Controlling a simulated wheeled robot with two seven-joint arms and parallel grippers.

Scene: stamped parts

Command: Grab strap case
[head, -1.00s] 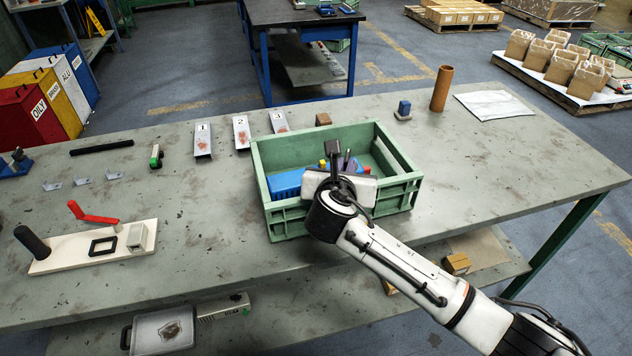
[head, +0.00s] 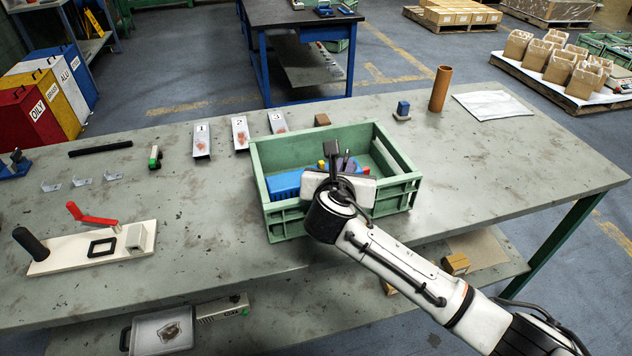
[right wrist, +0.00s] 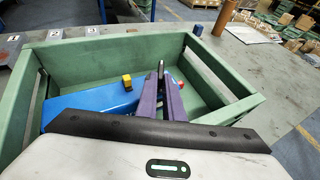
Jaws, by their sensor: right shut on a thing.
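A blue case, which I take to be the strap case (head: 286,184), lies inside the green crate (head: 277,228) on the workbench. It also shows in the right wrist view (right wrist: 85,106), with a yellow piece on top and a red piece near its right end. My right gripper (head: 345,160) reaches down into the crate over the right part of the case. My left gripper is out of view.
The crate's walls surround the case and gripper. A cardboard tube (head: 440,88) is at the back right. The bench right of the crate is clear. A fixture board (head: 75,255) lies at left.

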